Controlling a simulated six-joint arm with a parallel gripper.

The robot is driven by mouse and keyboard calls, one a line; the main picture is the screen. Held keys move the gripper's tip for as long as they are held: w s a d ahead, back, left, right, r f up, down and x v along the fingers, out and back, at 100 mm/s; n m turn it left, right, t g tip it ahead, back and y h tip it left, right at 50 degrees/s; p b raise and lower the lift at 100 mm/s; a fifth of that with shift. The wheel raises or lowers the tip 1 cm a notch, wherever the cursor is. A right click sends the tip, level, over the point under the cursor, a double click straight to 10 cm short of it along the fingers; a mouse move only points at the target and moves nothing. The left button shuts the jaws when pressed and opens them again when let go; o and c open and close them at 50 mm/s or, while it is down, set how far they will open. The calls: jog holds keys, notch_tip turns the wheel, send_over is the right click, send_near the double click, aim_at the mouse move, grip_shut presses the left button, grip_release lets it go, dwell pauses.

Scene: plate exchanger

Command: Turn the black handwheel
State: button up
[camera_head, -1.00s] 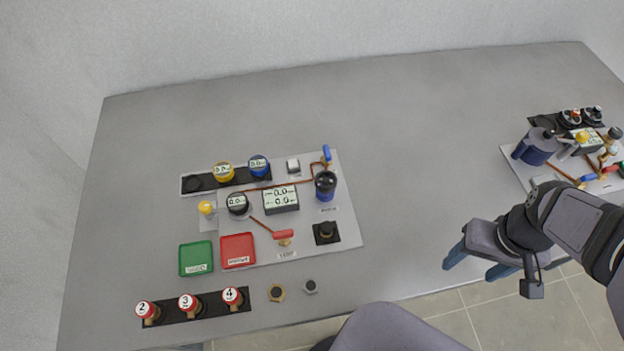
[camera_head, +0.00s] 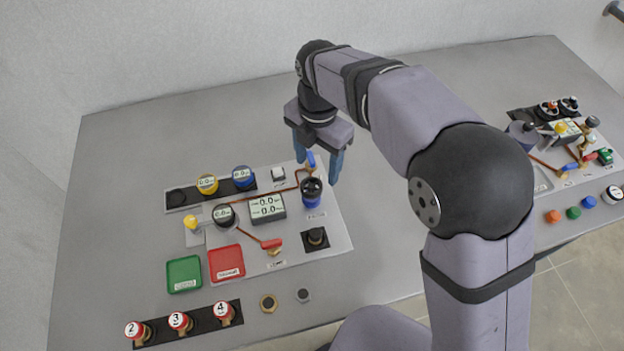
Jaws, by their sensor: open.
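A black round knob (camera_head: 316,236) sits on a square black base at the right front of the light grey panel. Behind it, a dark blue cylinder (camera_head: 312,200) carries a black round top (camera_head: 312,186). I cannot tell for sure which of these two is the handwheel. My gripper (camera_head: 317,168) is open, pointing down with blue fingers apart, over the panel's back right corner. A blue lever (camera_head: 310,161) shows between the fingers. The gripper is behind the blue cylinder in the picture and appears to hold nothing; its exact height is unclear.
The panel also carries a grey display (camera_head: 267,207), a red lever (camera_head: 271,244), yellow and blue gauges and green and red trays. A black rack (camera_head: 190,323) holds numbered red-topped pieces in front. My arm covers the table's middle right. A second panel stands at right.

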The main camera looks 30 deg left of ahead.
aim_at(312, 185)
jog(key=shift+s+a+n, duration=0.3)
jog(key=shift+a+n, duration=0.1)
jog(key=shift+a, duration=0.15)
jog(key=shift+f+p, duration=1)
jog(key=shift+f, duration=2.65)
jog(key=shift+c, duration=0.3)
jog(key=c, duration=1)
